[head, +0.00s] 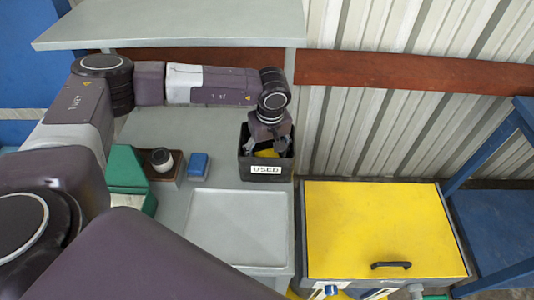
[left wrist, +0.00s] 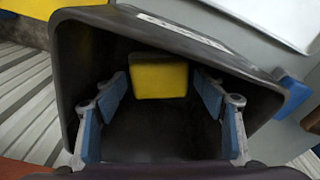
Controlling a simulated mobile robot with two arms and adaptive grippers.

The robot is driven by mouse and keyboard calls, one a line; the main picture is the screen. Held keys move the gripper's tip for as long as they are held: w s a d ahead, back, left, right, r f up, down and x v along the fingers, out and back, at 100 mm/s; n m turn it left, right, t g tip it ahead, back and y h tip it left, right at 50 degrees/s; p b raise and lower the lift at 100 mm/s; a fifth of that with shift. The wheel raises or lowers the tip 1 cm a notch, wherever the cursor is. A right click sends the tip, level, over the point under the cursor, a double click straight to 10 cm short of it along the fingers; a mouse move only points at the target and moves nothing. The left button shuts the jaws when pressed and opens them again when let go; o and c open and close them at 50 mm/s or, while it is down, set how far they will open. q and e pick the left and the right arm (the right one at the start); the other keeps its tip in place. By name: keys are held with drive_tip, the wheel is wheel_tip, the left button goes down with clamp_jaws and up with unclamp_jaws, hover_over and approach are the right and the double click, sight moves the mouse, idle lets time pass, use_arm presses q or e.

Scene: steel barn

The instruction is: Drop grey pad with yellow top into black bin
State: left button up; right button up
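The black bin (head: 266,172), labelled "USED", stands at the back of the grey bench against the wall. My left gripper (head: 268,148) reaches down into its mouth. In the left wrist view its two blue-lined fingers (left wrist: 160,95) are spread wide inside the bin, with nothing held between them. The pad's yellow top (left wrist: 160,80) shows inside the bin, beyond the fingertips and apart from both fingers. In the head view a bit of the yellow top (head: 267,153) shows beside the gripper. The pad's grey sides are mostly hidden. My right gripper is out of view.
An empty grey tray (head: 238,225) lies in front. A yellow-lidded box (head: 380,230) is at right. A grey shelf (head: 190,22) overhangs behind.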

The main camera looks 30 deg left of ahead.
use_arm(q)
drive_tip(key=shift+r, duration=0.1)
drive_tip(key=shift+r+p, duration=0.25)
drive_tip(key=shift+p, duration=0.1)
drive_tip(key=shift+r+p, duration=0.4)
wheel_tip(320, 180, up, 12)
drive_tip(key=s+d+b, duration=0.1)
drive_tip(key=b, duration=0.2)
drive_tip(key=shift+f+b, duration=0.15)
drive_tip(key=shift+b, duration=0.25)
drive_tip(key=shift+f, duration=0.1)
